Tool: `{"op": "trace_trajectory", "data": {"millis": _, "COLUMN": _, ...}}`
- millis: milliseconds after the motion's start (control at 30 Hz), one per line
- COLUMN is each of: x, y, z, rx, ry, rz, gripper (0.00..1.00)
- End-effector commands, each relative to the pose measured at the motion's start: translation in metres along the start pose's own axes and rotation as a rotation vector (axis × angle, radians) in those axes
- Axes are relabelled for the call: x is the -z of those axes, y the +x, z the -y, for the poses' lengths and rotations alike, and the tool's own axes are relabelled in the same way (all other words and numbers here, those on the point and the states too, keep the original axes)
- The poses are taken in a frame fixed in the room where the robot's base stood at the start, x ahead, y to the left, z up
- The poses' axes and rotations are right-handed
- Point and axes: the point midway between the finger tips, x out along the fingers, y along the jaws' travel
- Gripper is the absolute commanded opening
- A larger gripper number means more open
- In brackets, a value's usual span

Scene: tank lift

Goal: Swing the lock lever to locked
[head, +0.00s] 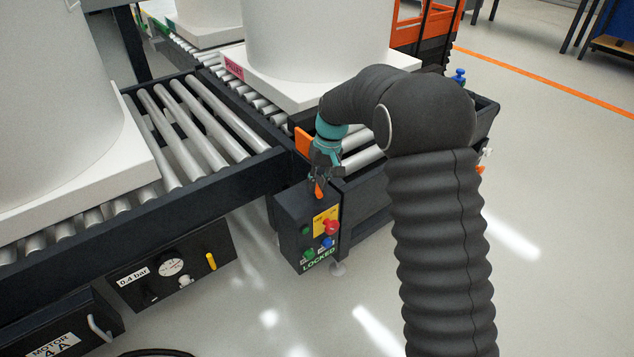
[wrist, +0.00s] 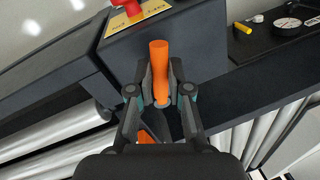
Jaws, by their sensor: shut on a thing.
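The orange lock lever (head: 319,190) stands at the top of a dark control box (head: 295,232) at the end of the roller conveyor. In the wrist view the lever (wrist: 160,58) is a rounded orange bar between my fingers. My gripper (head: 321,178) comes down from above and is shut on the lever; the wrist view shows the fingers (wrist: 161,92) on both sides of it. The lever's lower end and pivot are hidden. The box front carries a green LOCKED label (head: 318,260) near its bottom.
A red button (head: 331,227), a yellow plate and small green and blue buttons are on the box front. An orange plate (head: 303,143) stands behind my gripper. A gauge panel (head: 172,268) is at left. Floor at right is clear.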

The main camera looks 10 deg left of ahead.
Motion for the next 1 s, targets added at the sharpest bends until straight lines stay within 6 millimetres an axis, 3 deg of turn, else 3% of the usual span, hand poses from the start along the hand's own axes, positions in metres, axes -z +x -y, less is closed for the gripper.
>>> {"op": "trace_trajectory", "data": {"millis": 33, "x": 0.000, "y": 0.001, "z": 0.001, "rx": 0.002, "ry": -0.001, "rz": 0.001, "gripper": 0.00}}
{"op": "trace_trajectory", "data": {"millis": 67, "x": 0.000, "y": 0.001, "z": 0.001, "rx": 0.002, "ry": 0.000, "rz": 0.001, "gripper": 0.26}}
{"op": "trace_trajectory", "data": {"millis": 133, "x": 0.000, "y": 0.000, "z": 0.001, "rx": 0.002, "ry": 0.000, "rz": 0.001, "gripper": 0.43}}
{"op": "trace_trajectory", "data": {"millis": 567, "x": 0.001, "y": -0.008, "z": -0.002, "rx": 0.001, "ry": 0.004, "rz": -0.004, "gripper": 0.43}}
{"op": "trace_trajectory", "data": {"millis": 1000, "x": 0.000, "y": -0.087, "z": -0.002, "rx": 0.001, "ry": 0.003, "rz": -0.004, "gripper": 0.43}}
